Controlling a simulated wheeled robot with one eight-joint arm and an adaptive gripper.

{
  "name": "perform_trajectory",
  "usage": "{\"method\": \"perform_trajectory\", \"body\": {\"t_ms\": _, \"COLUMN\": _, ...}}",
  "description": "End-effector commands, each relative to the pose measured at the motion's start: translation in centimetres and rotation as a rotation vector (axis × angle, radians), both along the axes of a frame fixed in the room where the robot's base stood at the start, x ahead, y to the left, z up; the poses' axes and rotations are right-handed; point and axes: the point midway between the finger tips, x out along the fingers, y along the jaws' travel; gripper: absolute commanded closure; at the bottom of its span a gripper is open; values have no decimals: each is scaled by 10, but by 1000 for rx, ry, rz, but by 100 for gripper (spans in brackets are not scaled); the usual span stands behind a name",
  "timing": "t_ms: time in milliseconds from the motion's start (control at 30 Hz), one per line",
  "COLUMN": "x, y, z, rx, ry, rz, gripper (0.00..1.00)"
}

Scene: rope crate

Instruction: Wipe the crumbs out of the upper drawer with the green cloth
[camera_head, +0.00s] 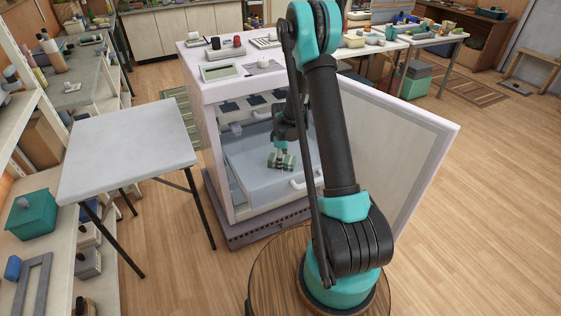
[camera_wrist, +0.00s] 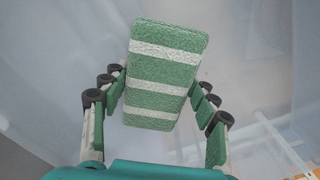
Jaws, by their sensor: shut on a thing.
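My gripper (camera_head: 282,150) is shut on the green cloth (camera_head: 283,163), a folded block with white stripes. The cloth also shows in the wrist view (camera_wrist: 165,72), between the finger pads of my gripper (camera_wrist: 158,100). In the head view the cloth is over the pale, see-through drawer (camera_head: 243,179), inside the white cabinet. Whether it touches the drawer floor I cannot tell. A white handle (camera_head: 305,181) is on the drawer's front. I see no crumbs in either view; the cloth and my arm hide part of the drawer.
The cabinet (camera_head: 213,150) has its door (camera_head: 395,150) swung wide open to the right. Small devices stand on its top. A grey folding table (camera_head: 130,150) stands to the left. Shelves with bottles and boxes line the left edge. Wooden floor is clear at the right.

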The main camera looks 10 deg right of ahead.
Motion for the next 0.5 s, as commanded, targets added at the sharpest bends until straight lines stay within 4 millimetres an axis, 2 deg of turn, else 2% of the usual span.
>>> {"method": "perform_trajectory", "body": {"t_ms": 133, "x": -3, "y": -8, "z": -2, "rx": -2, "ry": 1, "rz": -1, "gripper": 72}}
{"method": "perform_trajectory", "body": {"t_ms": 500, "x": 11, "y": -4, "z": -1, "rx": -4, "ry": -1, "rz": -2, "gripper": 72}}
